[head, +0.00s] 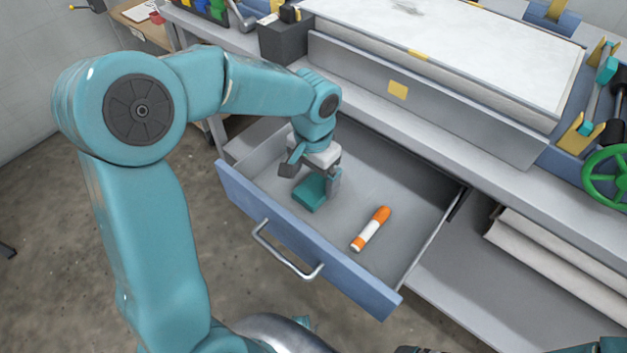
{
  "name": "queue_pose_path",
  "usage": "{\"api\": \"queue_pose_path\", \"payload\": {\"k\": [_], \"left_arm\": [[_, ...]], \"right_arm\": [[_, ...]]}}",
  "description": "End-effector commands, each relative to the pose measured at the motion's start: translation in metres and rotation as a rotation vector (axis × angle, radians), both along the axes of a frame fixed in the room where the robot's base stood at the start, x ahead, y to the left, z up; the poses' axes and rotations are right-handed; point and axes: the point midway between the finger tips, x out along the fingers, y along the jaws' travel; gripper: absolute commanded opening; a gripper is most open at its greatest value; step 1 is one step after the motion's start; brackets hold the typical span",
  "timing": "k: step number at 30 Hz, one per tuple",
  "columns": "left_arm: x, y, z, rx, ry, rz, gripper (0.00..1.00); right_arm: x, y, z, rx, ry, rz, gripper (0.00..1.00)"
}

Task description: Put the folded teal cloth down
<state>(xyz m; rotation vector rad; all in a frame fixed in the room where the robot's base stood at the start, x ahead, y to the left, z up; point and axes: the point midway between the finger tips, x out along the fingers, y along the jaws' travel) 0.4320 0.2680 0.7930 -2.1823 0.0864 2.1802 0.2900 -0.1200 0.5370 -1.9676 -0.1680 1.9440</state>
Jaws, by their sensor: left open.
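The folded teal cloth (311,193) lies in the left part of the open drawer (300,235), and looks to rest on its floor. My left gripper (311,180) is over the cloth, with its fingers open on either side of it. The far edge of the cloth is partly hidden by the gripper. Whether a finger touches the cloth I cannot tell. My right gripper is not clearly in view.
An orange and white marker-like stick (370,229) lies in the drawer to the right of the cloth. The drawer has a blue front with a metal handle (287,252). A green handwheel (606,177) is at the right. Rolled material (560,255) lies on the lower shelf.

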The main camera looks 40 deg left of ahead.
Motion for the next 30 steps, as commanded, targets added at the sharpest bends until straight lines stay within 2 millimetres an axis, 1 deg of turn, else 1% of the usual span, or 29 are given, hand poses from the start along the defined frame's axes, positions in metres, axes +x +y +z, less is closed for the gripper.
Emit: {"api": "queue_pose_path", "payload": {"k": [1,6,9,12,17,30], "left_arm": [[0.001,0.000,0.017,0.000,-0.005,0.000,0.94],[0.001,0.000,0.055,0.000,-0.004,0.000,0.94],[0.001,0.000,0.071,0.000,-0.002,0.000,0.94],[0.001,0.000,0.081,0.000,-0.002,0.001,0.94],[0.000,0.000,0.086,0.000,0.000,0.000,0.94],[0.000,0.000,0.085,0.000,0.000,0.000,0.94]], "right_arm": [[0.000,0.000,0.006,0.000,0.000,0.000,0.94],[0.000,0.000,0.014,0.000,0.000,0.000,0.94],[0.000,0.000,0.017,0.000,0.000,0.000,0.94],[0.000,0.000,0.018,0.000,0.000,0.000,0.94],[0.000,0.000,0.018,0.000,0.000,0.000,0.94],[0.000,0.000,0.018,0.000,0.000,0.000,0.94]]}}
